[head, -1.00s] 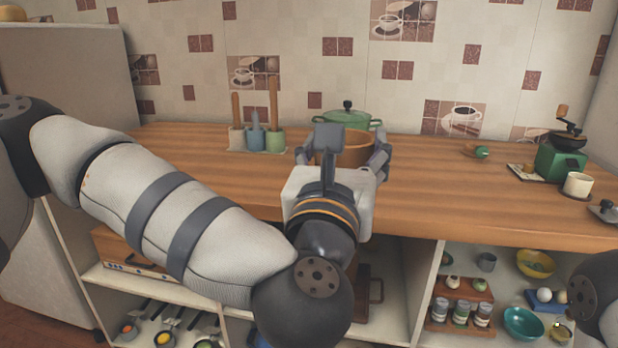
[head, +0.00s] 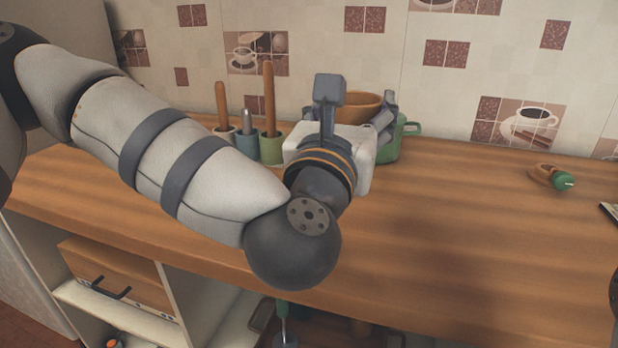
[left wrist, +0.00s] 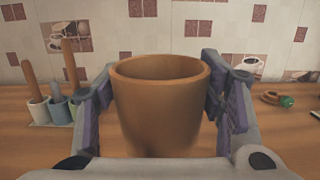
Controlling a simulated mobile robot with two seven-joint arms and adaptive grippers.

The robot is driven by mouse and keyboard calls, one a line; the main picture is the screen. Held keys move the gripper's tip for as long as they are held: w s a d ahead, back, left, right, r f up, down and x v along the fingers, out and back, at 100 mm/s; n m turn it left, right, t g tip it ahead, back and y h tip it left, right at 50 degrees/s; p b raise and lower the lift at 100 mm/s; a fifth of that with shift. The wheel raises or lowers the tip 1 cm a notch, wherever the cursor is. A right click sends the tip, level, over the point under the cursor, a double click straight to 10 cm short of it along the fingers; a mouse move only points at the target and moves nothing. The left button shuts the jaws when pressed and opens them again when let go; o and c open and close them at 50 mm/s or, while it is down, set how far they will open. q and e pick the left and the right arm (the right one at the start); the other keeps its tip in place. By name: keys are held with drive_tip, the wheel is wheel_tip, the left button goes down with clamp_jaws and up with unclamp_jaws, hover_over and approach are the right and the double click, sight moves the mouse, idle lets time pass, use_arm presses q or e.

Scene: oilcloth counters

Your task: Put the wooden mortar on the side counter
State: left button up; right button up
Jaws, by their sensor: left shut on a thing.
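The wooden mortar (head: 357,100) is an orange-brown, open-topped cup. My left gripper (head: 362,112) is shut on it, one finger on each side, above the counter's back part. In the left wrist view the mortar (left wrist: 160,105) is upright between the fingers of my left gripper (left wrist: 162,100); its base is hidden. The wooden counter (head: 450,230) runs across the head view. I cannot tell a separate side counter in these frames. My right gripper is out of view.
A green pot (head: 390,150) stands behind my left gripper. A rack of tools with wooden handles (head: 269,100) stands to its left. A small green-ended wooden thing (head: 563,182) lies at the right. The counter's middle right is clear.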

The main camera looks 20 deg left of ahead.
use_arm(q)
drive_tip(key=a, duration=0.1)
drive_tip(key=w+a+f, duration=0.1)
drive_tip(key=a, duration=0.1)
drive_tip(key=shift+w+a+f, duration=0.2)
drive_tip(key=shift+f, duration=0.15)
drive_tip(key=w+a+f+b, duration=0.1)
drive_tip(key=a+f, duration=0.3)
drive_tip(key=f, duration=0.5)
drive_tip(key=shift+w, duration=0.6)
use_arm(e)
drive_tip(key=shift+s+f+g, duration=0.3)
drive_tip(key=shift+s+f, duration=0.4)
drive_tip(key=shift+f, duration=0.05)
use_arm(q)
drive_tip(key=shift+f, duration=0.2)
drive_tip(key=o, duration=1.9)
drive_tip(key=shift+r, duration=0.1)
